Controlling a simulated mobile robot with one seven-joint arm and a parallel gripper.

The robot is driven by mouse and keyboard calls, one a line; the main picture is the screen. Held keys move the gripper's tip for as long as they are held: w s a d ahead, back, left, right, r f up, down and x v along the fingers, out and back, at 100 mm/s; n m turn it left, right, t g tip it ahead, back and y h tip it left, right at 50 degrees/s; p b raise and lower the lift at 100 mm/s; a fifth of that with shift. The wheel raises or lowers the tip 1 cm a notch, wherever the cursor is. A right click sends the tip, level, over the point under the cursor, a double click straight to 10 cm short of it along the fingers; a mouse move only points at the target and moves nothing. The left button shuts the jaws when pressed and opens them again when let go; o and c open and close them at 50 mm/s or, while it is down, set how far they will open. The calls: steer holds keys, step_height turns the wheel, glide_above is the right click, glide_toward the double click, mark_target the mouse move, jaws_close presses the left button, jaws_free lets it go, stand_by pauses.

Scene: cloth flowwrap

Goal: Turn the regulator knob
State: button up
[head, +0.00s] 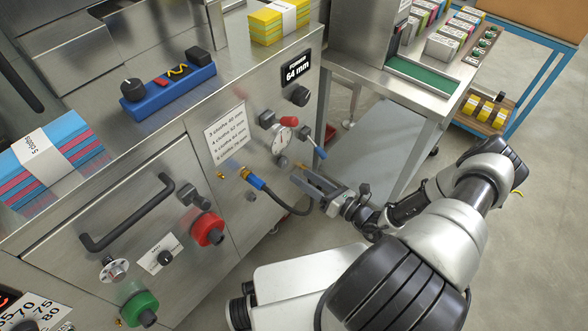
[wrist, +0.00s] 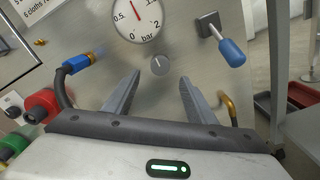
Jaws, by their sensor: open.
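The regulator knob (wrist: 160,65) is a small round grey knob with a pale mark, on the steel panel just below the pressure gauge (wrist: 136,15). The gauge has a white face in bar and a red needle pointing up and slightly left. In the head view the knob (head: 283,161) shows under the gauge (head: 284,140). My gripper (wrist: 159,80) is open and empty, its two fingers pointing at the panel on either side of the knob's line. The fingertips look short of the knob, and I see no contact. My gripper (head: 298,173) also shows in the head view.
A blue-handled lever (wrist: 231,50) sits right of the gauge. A blue hose fitting (wrist: 82,62) with a dark hose is to the left. A red knob (head: 208,229) and a green knob (head: 139,307) stick out lower left. A steel table (head: 440,102) stands right.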

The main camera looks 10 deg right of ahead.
steer(key=p+v, duration=0.1)
steer(key=v, duration=1)
steer(key=shift+s, duration=0.1)
